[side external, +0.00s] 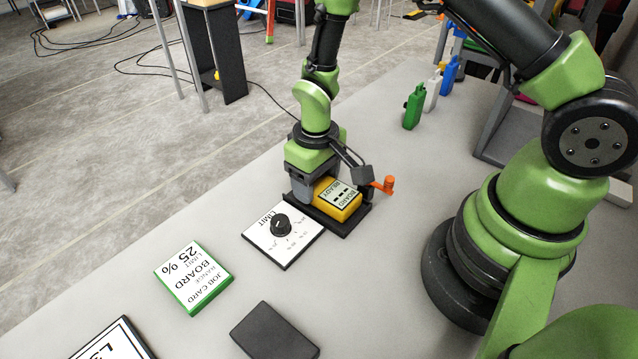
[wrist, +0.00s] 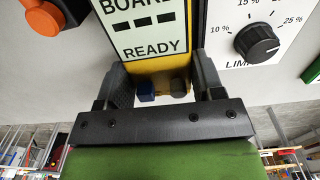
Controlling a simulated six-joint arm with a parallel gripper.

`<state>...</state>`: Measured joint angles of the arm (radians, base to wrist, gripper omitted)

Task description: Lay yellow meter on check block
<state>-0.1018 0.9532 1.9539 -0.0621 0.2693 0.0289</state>
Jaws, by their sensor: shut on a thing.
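The yellow meter (side external: 338,200) lies on or just above a flat black base (side external: 345,228); I cannot tell if it touches. Its pale display reads "BOARD READY" with dashes between the words.
A white limit dial panel (side external: 270,245) with a black knob lies beside the black base. A green-edged job card (side external: 194,278) reads "LIMIT 25 %". Green, white and blue items (side external: 413,106) stand farther back.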

